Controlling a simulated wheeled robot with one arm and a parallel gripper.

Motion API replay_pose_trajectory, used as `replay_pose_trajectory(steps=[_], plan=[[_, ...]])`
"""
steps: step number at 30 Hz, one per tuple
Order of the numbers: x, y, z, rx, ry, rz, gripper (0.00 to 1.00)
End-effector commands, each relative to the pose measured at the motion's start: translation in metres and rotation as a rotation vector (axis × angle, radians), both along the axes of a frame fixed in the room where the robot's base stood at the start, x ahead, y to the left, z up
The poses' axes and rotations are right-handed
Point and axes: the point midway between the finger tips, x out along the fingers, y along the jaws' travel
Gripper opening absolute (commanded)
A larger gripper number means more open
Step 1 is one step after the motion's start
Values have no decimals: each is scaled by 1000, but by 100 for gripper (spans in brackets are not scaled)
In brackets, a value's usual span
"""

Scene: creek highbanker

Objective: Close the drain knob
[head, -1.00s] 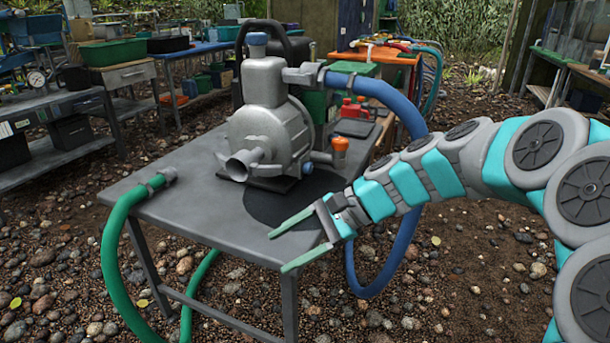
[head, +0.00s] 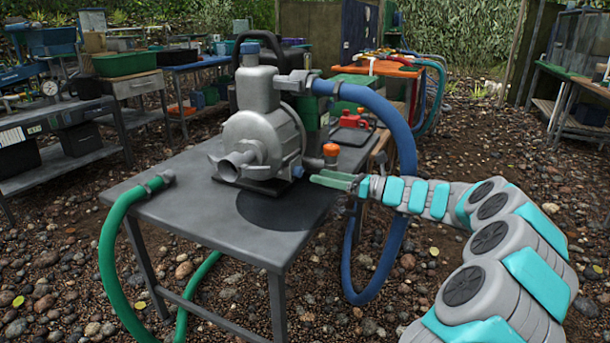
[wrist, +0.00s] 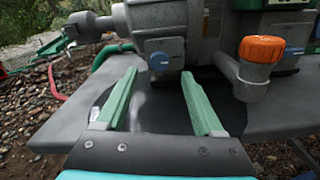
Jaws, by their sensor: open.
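A grey metal pump (head: 262,125) stands on a grey table (head: 180,205). In the wrist view, a small blue knob (wrist: 160,62) sits low on the pump body (wrist: 158,20). It shows only as a small blue spot in the head view (head: 298,171). An orange knob (wrist: 262,48) tops a short side pipe right of it, also seen in the head view (head: 331,150). I cannot tell from a label which is the drain knob. My gripper (head: 325,180) is open and empty at the table's right side. In the wrist view, its fingers (wrist: 158,78) point toward the blue knob, apart from it.
A blue hose (head: 405,150) arches from the pump top down past the table's right side, close behind my gripper. A green hose (head: 110,245) hangs at the left edge. A red item (head: 353,120) lies behind the pump.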

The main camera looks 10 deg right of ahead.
Motion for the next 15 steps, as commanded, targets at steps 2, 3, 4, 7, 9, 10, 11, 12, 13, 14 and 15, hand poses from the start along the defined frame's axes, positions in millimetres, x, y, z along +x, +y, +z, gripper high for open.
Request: replay_pose_trajectory(steps=[2, 3, 4, 7, 9, 10, 11, 12, 13, 14, 15], plan=[[8, 13, -1, -2, 1, 5, 69], [11, 18, -1, -2, 1, 5, 69], [14, 22, -2, -3, 2, 5, 69], [22, 32, -2, -3, 2, 3, 69], [27, 38, -2, -3, 2, 3, 69], [28, 40, -2, -3, 2, 2, 69], [29, 41, -2, -2, 2, 2, 69], [30, 43, -2, -2, 2, 2, 69], [31, 44, -2, -2, 1, 0, 69], [32, 45, -2, -2, 1, 0, 69], [32, 45, -1, -1, 1, 1, 69]])
